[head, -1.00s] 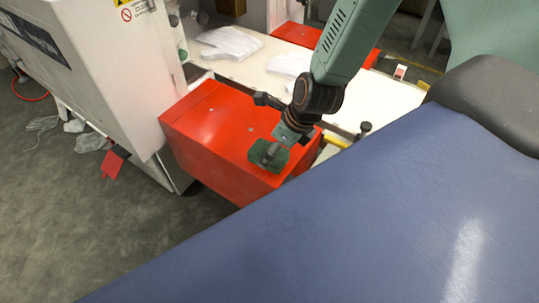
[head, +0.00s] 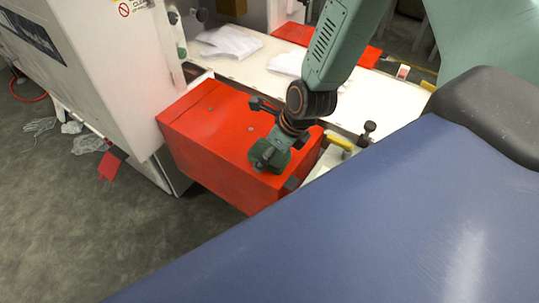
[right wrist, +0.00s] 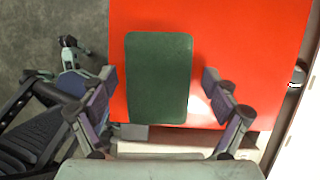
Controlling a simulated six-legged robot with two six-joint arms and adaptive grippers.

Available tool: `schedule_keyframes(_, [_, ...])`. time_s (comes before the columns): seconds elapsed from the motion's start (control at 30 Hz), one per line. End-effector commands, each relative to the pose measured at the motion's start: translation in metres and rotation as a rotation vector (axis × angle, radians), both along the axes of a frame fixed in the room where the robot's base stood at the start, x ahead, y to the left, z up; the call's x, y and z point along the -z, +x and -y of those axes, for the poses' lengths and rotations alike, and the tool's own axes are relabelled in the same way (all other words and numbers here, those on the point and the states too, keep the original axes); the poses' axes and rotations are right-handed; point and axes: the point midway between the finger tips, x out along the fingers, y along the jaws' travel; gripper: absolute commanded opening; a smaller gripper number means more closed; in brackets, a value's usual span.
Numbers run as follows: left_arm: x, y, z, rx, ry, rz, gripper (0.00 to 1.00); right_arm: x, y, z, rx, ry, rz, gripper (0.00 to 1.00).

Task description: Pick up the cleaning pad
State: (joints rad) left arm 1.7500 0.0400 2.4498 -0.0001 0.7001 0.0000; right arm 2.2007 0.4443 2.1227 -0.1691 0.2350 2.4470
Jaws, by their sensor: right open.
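The cleaning pad (right wrist: 160,78) is a dark green rounded rectangle lying flat on top of a red box (right wrist: 255,50). In the head view the pad (head: 276,166) is partly hidden under my right gripper (head: 270,152). In the right wrist view my right gripper (right wrist: 159,82) is open, with one finger on each side of the pad. Gaps of red show between the fingers and the pad, so nothing is held. I cannot tell exactly how high the fingertips are above the box. My left gripper is not in view.
A white machine (head: 85,75) stands left of the red box (head: 205,125). Behind the box is a white table (head: 375,95) with white cloth-like items (head: 230,42). A yellow-topped fitting (head: 339,142) and a black knob (head: 369,127) stand right of the box.

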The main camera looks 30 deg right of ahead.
Motion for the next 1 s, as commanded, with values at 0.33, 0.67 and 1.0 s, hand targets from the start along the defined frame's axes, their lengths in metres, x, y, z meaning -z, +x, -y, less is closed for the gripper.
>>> schedule_keyframes(0.33, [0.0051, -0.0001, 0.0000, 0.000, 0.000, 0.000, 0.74, 0.0027, -0.0001, -0.0002, 0.000, 0.000, 0.000, 0.88])
schedule_keyframes(0.67, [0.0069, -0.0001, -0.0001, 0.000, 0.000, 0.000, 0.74, 0.0034, -0.0003, -0.0002, 0.001, 0.001, -0.001, 0.88])
schedule_keyframes(1.0, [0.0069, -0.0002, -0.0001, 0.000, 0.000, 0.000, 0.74, 0.0034, -0.0002, -0.0001, 0.000, 0.001, 0.000, 0.68])
